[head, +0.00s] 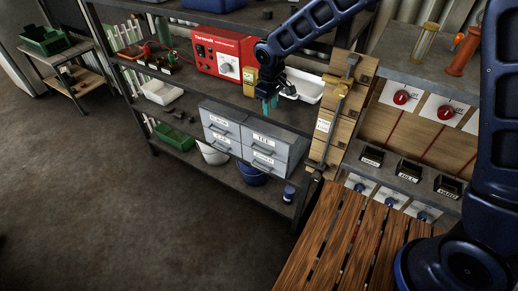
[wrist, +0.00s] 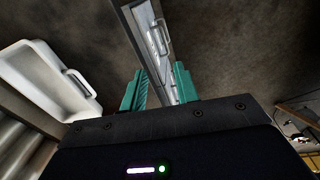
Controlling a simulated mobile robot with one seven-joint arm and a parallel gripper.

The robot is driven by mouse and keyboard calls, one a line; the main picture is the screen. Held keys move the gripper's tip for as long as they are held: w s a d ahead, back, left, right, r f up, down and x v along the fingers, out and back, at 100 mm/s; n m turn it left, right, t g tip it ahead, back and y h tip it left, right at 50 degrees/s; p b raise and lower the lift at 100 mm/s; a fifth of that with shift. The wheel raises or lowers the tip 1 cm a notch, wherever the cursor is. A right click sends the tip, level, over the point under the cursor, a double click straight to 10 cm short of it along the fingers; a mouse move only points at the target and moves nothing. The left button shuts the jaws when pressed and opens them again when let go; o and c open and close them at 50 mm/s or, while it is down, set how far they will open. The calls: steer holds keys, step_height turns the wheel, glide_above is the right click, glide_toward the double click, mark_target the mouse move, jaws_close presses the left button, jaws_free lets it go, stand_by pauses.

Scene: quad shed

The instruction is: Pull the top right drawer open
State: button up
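A grey metal cabinet (head: 245,124) with several drawers stands on the shelf in the head view. Its top right drawer (head: 276,144) carries a white label that seems to read TEE and looks shut. My gripper (head: 270,105) has teal fingers pointing down, just above the cabinet's top right part in the picture. In the wrist view my gripper (wrist: 161,72) is open, with an empty gap between its fingers. A narrow grey strip of the cabinet (wrist: 166,58) shows beyond and between them, with a drawer handle (wrist: 159,38) ahead of the fingertips. I see no contact with the handle.
A white tray (head: 306,86) lies on the shelf right of my gripper, and shows at left in the wrist view (wrist: 45,72). A yellow box (head: 250,80) and red unit (head: 222,52) stand behind. A wooden post (head: 334,130) is at right. Floor in front is clear.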

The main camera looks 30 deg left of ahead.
steer(key=a+f+n+t, duration=0.1)
steer(key=a+f, duration=0.2)
steer(key=f, duration=0.5)
steer(key=a+f, duration=0.3)
steer(key=f, duration=0.6)
glide_toward(259, 148)
steer(key=f, duration=0.1)
steer(key=s+d+f, duration=0.1)
steer(key=f, duration=0.1)
steer(key=s+d+f, duration=0.1)
steer(key=f, duration=0.1)
jaws_close()
